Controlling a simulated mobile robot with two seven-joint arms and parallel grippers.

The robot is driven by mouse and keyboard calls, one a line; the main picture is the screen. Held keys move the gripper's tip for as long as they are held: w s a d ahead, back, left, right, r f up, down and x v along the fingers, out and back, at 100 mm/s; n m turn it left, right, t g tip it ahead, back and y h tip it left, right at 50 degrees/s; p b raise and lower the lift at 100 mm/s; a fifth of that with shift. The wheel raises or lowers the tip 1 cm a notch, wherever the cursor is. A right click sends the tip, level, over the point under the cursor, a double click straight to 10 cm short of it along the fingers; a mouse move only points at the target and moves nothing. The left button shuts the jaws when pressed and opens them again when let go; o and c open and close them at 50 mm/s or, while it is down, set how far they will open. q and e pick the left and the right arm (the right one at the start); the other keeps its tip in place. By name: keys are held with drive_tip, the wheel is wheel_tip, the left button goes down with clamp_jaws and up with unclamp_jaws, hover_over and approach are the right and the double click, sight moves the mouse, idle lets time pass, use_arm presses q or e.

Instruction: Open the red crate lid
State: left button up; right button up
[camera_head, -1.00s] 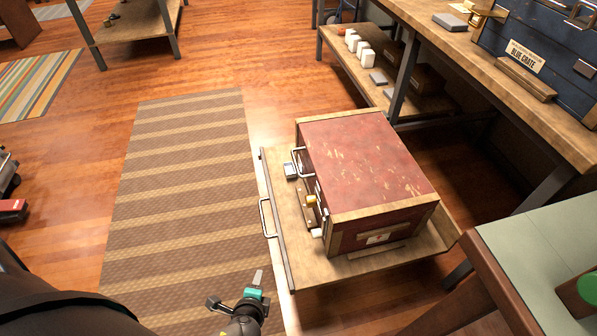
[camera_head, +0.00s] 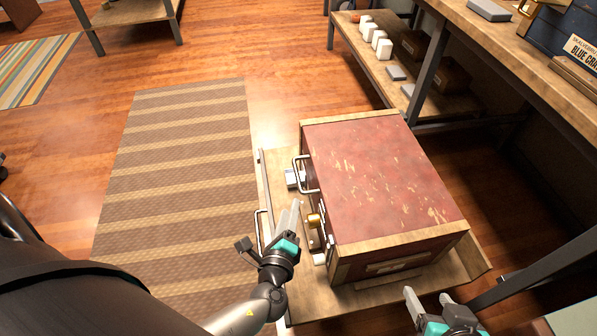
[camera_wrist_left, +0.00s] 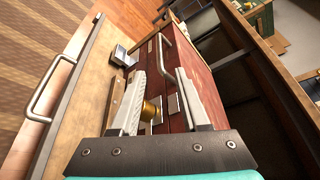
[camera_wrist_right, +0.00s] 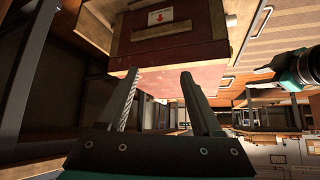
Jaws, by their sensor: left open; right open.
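The red crate (camera_head: 385,185) sits on a wooden tray-like platform (camera_head: 345,303), its worn red lid edged in wood and closed. A metal handle (camera_head: 305,174) and a brass-coloured latch part (camera_head: 316,220) are on its left-facing side. My left gripper (camera_head: 298,217) is open and empty beside that side, near the brass part. In the left wrist view the brass part (camera_wrist_left: 151,110) shows between the open fingers (camera_wrist_left: 168,100). My right gripper (camera_head: 428,300) is open and empty at the crate's near right corner. In the right wrist view the crate's labelled end (camera_wrist_right: 165,30) lies beyond the open fingers (camera_wrist_right: 160,85).
A wooden shelf unit (camera_head: 440,105) with white and grey blocks stands behind and right of the crate. A blue crate (camera_head: 565,35) sits on its top. A striped rug (camera_head: 180,170) and open wood floor lie to the left.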

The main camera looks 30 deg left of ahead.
use_arm(q)
drive_tip(key=b, duration=0.3)
approach(298, 174)
drive_tip(key=f+x, duration=0.1)
drive_tip(key=x, duration=0.4)
drive_tip(key=shift+b+x, duration=0.4)
drive_tip(key=shift+x, duration=1.1)
drive_tip(key=shift+b+x, duration=0.3)
drive_tip(key=shift+x, duration=0.6)
use_arm(e)
drive_tip(key=a+r+t+y, duration=0.3)
drive_tip(key=a+t+y, duration=0.1)
drive_tip(key=a+t, duration=0.3)
drive_tip(key=shift+w+r+m+t, duration=0.2)
drive_tip(key=shift+w+m+t, duration=0.2)
drive_tip(key=shift+w, duration=0.05)
use_arm(q)
drive_tip(key=shift+a+r, duration=0.1)
drive_tip(key=shift+r, duration=0.1)
drive_tip(key=shift+c, duration=0.4)
clamp_jaws()
